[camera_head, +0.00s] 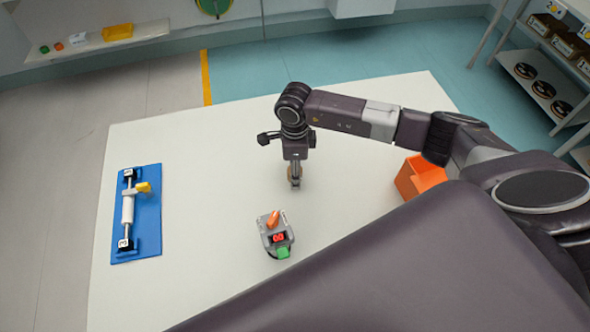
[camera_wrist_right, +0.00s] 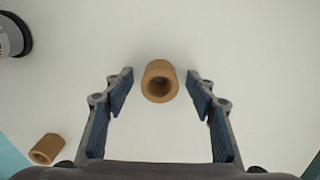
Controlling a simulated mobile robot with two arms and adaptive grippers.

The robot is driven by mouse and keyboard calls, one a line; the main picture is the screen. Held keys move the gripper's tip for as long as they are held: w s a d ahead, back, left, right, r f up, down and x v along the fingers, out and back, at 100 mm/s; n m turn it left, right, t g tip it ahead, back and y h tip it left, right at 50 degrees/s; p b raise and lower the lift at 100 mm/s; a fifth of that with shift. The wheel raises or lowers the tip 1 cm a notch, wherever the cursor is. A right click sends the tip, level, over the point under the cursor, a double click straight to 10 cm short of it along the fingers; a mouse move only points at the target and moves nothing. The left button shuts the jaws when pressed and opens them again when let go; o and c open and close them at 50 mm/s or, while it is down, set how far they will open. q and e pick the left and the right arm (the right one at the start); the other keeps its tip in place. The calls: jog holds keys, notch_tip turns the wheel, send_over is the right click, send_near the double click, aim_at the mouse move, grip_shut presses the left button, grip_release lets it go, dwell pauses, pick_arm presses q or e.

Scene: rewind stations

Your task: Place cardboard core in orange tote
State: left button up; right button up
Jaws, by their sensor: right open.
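A brown cardboard core (camera_wrist_right: 159,82) stands on the white table, its hollow end facing the camera in the right wrist view. It lies between the fingertips of my open right gripper (camera_wrist_right: 160,88), with a gap on both sides. In the head view my right gripper (camera_head: 295,178) points down at mid-table and largely covers the core. A second cardboard core (camera_wrist_right: 46,149) shows at the lower left of the wrist view; I cannot make it out in the head view. The orange tote (camera_head: 420,178) is at the right of the table, partly hidden by my right arm. My left gripper is not in view.
A grey device (camera_head: 275,236) with an orange lever, red display and green button sits in front of the gripper. A blue board (camera_head: 149,235) with a white roller and yellow handle lies at the left. The table (camera_head: 205,170) between them is clear.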

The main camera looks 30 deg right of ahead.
jog(key=shift+f, duration=0.25)
jog(key=c, duration=1.1)
jog(key=shift+r, duration=0.15)
jog(key=shift+r+b, duration=2.2)
jog(key=shift+r, duration=7.75)
